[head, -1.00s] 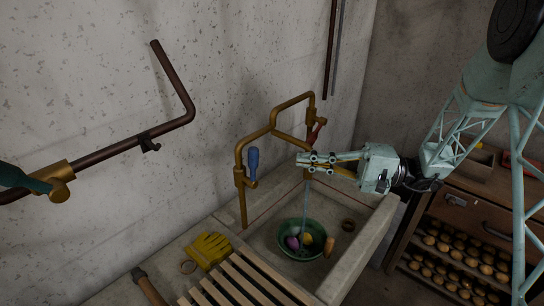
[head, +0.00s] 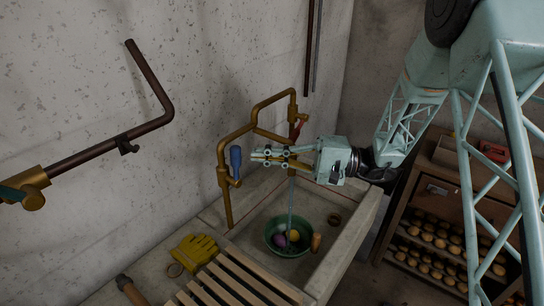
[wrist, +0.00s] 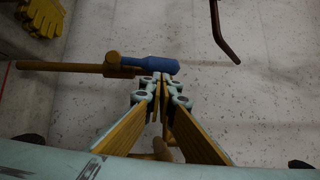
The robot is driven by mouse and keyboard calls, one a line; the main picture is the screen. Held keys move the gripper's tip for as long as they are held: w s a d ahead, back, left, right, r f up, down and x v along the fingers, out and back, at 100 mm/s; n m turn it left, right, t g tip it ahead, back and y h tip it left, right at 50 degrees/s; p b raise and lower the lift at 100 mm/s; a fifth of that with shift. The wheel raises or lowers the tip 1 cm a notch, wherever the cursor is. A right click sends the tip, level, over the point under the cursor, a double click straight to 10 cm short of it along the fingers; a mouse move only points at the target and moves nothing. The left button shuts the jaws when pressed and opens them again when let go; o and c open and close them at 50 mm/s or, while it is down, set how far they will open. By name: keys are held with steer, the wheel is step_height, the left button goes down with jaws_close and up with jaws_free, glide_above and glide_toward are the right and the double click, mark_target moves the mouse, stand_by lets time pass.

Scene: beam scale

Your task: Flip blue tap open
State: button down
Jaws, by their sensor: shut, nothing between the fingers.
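The blue tap handle (head: 236,161) stands upright on the brass pipe (head: 222,180) at the left of the sink, by the wall. In the wrist view the blue handle (wrist: 150,64) lies across the picture just beyond my fingertips. My gripper (head: 255,156) is shut and empty, just right of the blue handle in the head view. In the wrist view the tips of my gripper (wrist: 161,78) meet close to the handle's end. I cannot tell whether they touch it.
A red tap handle (head: 299,128) is on the right pipe, behind my gripper. A thin water stream falls into a green bowl (head: 271,247) in the stone sink (head: 352,232). A yellow glove (head: 194,249) and a wooden rack (head: 240,276) are in front.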

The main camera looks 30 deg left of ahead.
steer(key=shift+x, duration=1.1)
steer(key=shift+s, duration=0.1)
steer(key=shift+s+a+r+n+h+b, duration=0.2)
steer(key=shift+s+n+h+b, duration=0.25)
steer(key=shift+s+b, duration=0.4)
steer(key=shift+w+d, duration=0.1)
steer(key=shift+d, duration=0.05)
steer(key=b+v, duration=0.3)
steer(key=v, duration=0.7)
stand_by(0.5)
